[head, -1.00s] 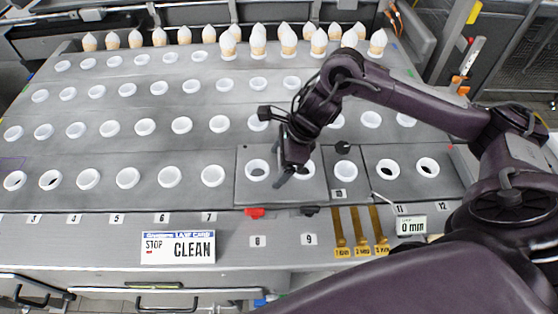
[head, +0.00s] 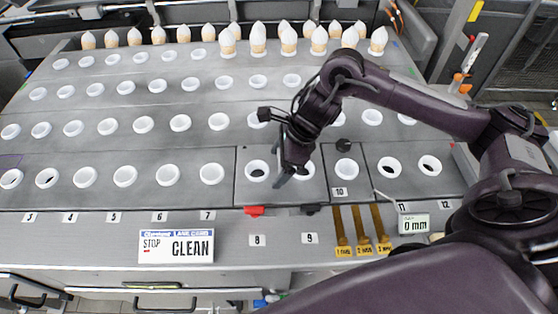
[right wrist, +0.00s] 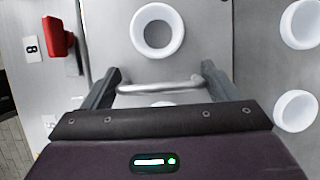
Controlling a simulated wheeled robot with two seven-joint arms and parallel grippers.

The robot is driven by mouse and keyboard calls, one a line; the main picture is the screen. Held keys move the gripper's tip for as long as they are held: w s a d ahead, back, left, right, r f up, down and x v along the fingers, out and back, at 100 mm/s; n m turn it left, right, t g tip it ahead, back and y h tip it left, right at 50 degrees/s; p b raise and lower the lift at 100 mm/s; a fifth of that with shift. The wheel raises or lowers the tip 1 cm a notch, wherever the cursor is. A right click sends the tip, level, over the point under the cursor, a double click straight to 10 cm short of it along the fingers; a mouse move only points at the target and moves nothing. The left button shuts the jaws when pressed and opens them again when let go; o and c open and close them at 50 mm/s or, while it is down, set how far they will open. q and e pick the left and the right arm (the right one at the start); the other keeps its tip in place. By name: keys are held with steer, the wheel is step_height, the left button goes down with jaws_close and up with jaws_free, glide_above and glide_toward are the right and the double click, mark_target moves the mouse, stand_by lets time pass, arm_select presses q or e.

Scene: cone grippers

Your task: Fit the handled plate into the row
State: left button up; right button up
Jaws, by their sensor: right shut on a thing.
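The handled plate (head: 240,190) is a grey slab with two white rings, in the front row behind labels 8 and 9. My right gripper (head: 289,175) is over its middle and hides part of the right ring. In the right wrist view, a pale bar handle (right wrist: 160,87) lies across between the two dark fingers of the gripper (right wrist: 158,85), which is shut on it. A whole white ring (right wrist: 158,30) shows above the bar; another is mostly hidden under the gripper. Whether the plate lies fully flat I cannot tell. My left gripper is not in view.
A narrow plate with a black knob (head: 341,146) stands right of the handled plate, behind label 10. A red clamp (head: 254,210) sits at the front edge. Yellow gauge strips (head: 361,230), a 0 mm display (head: 414,224) and a CLEAN sign (head: 177,246) lie in front.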

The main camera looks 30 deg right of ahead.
steer(key=shift+w+f+b, duration=0.1)
steer(key=shift+f+b, duration=0.25)
steer(key=o, duration=1.4)
steer(key=shift+c, duration=0.2)
steer(key=shift+o, duration=1)
steer(key=shift+s, duration=0.2)
steer(key=shift+d+r, duration=0.15)
steer(key=shift+r, duration=0.2)
steer(key=b+v, duration=0.1)
steer(key=v, duration=0.6)
steer(key=shift+r, duration=0.1)
